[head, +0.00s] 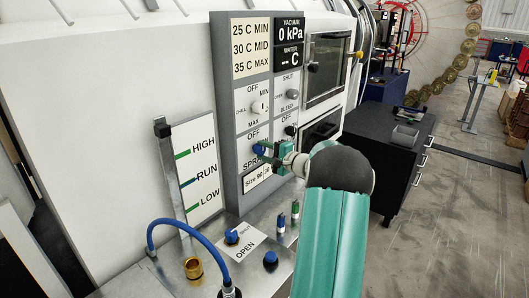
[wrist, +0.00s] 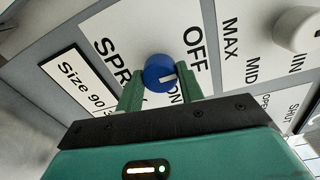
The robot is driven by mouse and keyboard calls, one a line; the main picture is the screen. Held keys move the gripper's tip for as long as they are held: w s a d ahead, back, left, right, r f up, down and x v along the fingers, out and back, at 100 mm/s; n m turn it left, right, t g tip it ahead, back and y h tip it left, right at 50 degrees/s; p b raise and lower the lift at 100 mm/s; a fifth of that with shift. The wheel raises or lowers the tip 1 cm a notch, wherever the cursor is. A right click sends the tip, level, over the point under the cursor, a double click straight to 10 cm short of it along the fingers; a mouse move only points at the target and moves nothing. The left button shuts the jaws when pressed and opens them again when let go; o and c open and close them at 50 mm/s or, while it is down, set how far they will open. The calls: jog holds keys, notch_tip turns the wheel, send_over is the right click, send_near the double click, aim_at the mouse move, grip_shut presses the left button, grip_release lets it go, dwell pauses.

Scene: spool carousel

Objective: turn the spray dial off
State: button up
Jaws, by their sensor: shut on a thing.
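The blue spray dial (wrist: 160,73) sits on a white panel plate in the wrist view, between the words SPRAY and OFF, with ON partly hidden below it. Its white mark points to the right in the picture, and I cannot tell exactly which label it lines up with. My gripper (wrist: 161,82) has its two green fingers on either side of the dial and is shut on it. In the head view the blue dial (head: 258,149) shows at the tip of my gripper (head: 266,151), which partly covers the SPRAY label.
A white chill knob (head: 257,107) is above the dial, and a black knob (head: 290,130) is to its right. Below, a metal ledge holds a blue hose (head: 178,222), a brass fitting (head: 193,268) and blue knobs (head: 231,236). A black cabinet (head: 405,160) stands at the right.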

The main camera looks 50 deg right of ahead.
jog(key=o, duration=1)
jog(key=s, duration=0.9)
jog(key=s+d, duration=0.1)
jog(key=s, duration=0.3)
jog(key=shift+s+d+r, duration=0.1)
jog(key=shift+s+r, duration=0.1)
jog(key=shift+s, duration=0.2)
